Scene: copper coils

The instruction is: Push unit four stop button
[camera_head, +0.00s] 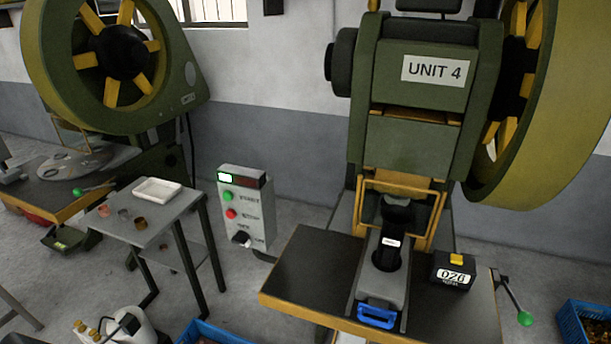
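The unit 4 press (418,128) stands at the right, with a white "UNIT 4" sign (435,70) on its green head. A pale control box (258,222) stands to its left. On the box's front, a red button (231,213) sits below a green button (228,196); the label by the green one reads like "START", and the red one's label is too small to read surely. Neither of my grippers is in view.
A small grey table (168,212) with a white tray (157,189) and copper rings stands left of the box. The press table (310,262) holds a black box (453,272) marked 026. Blue crates (583,322) stand on the floor. Floor shows before the control box.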

